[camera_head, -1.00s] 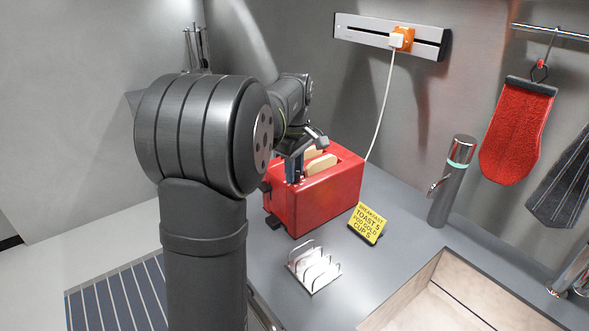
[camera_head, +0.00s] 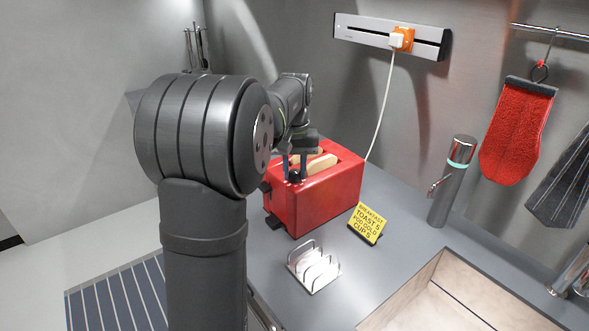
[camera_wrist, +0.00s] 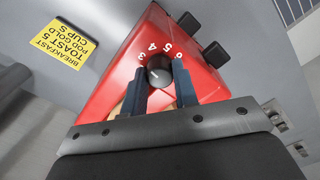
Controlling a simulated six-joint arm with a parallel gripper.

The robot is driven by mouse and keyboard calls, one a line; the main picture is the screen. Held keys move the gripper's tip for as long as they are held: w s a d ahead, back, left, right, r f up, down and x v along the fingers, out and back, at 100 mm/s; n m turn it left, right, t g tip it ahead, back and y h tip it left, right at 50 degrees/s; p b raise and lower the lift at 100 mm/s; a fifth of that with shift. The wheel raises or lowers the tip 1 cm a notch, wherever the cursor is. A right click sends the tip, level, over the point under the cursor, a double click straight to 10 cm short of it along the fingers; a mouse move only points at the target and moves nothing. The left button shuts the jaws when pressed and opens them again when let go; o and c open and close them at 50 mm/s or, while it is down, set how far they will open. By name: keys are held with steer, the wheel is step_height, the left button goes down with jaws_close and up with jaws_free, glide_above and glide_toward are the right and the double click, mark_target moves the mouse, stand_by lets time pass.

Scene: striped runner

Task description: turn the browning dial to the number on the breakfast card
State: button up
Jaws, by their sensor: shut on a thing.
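The red toaster (camera_head: 330,200) stands on the grey counter with bread slices (camera_head: 320,165) in its top slots. Its dark round browning dial (camera_wrist: 158,71) shows in the wrist view, with white numerals 3 to 6 visible around it; lower numerals are hidden by a finger. A small light mark shows on the dial, but I cannot tell which number it points to. My gripper (camera_wrist: 160,80) is shut on the dial, one finger on each side; it also shows over the toaster in the head view (camera_head: 295,166). The yellow breakfast card (camera_head: 367,223) reads "TOAST 5".
A metal toast rack (camera_head: 314,268) stands in front of the toaster. A sink (camera_head: 440,300) and a cylindrical tap (camera_head: 452,180) are to the right. A white cord (camera_head: 382,110) runs from the wall plug down behind the toaster.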

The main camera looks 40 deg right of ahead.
mark_target(294, 171)
steer(key=m, duration=0.6)
steer(key=shift+r, duration=0.1)
steer(key=m, duration=0.6)
stand_by(0.4)
steer(key=o, duration=1)
step_height(294, 171, up, 17)
steer(key=shift+r, duration=0.15)
stand_by(0.4)
